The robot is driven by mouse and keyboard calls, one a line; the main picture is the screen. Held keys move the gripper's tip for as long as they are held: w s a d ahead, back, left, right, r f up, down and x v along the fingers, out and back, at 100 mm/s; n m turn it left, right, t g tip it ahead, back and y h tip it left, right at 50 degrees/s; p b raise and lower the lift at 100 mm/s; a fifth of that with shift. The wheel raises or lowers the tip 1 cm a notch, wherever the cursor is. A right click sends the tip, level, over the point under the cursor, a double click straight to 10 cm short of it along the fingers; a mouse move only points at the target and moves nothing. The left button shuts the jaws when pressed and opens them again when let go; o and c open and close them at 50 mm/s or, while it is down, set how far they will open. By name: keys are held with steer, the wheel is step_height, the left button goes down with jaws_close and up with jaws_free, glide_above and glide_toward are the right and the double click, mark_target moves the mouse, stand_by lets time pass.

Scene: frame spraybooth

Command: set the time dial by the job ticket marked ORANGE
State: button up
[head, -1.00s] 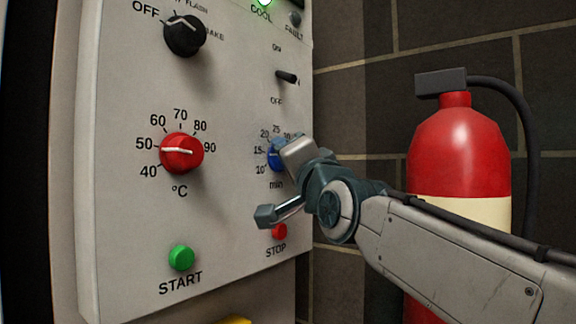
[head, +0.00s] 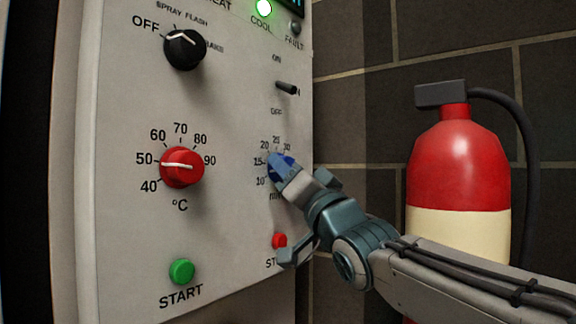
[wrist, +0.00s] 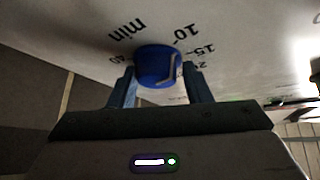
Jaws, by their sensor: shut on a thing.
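The time dial (head: 277,160) is a blue knob on the right side of the grey control panel, with a scale in minutes around it. In the head view my gripper (head: 284,170) covers much of it. In the wrist view the blue dial (wrist: 157,66) sits between the two fingers of my gripper (wrist: 160,82), which is shut on it. Its pale pointer mark lies near the 10 and 15 marks in the wrist view, but I cannot read the exact setting. No job ticket shows in these frames.
A red temperature dial (head: 181,167) and a black mode dial (head: 185,49) are to the left. The green START button (head: 182,271), red STOP button (head: 279,241) and a toggle switch (head: 287,88) are on the panel. A red fire extinguisher (head: 457,160) stands at right.

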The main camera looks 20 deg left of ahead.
steer(key=shift+w+d+n+g+y+p, duration=0.1)
steer(key=shift+n+g+y+p, duration=0.3)
steer(key=shift+n, duration=0.65)
steer(key=shift+w+d+n+g+y+p, duration=0.15)
steer(key=shift+n+g+y, duration=0.3)
steer(key=shift+n+y, duration=0.45)
steer(key=shift+w+d+n+g+y+p, duration=0.15)
steer(key=shift+n+g+y, duration=0.3)
steer(key=shift+n, duration=0.7)
steer(key=shift+s+a+n, duration=0.1)
steer(key=shift+n, duration=0.2)
steer(key=shift+r, duration=0.1)
steer(key=o, duration=0.6)
steer(key=shift+c, duration=0.2)
steer(key=o, duration=0.3)
steer(key=shift+a+g, duration=0.1)
steer(key=shift+g, duration=0.3)
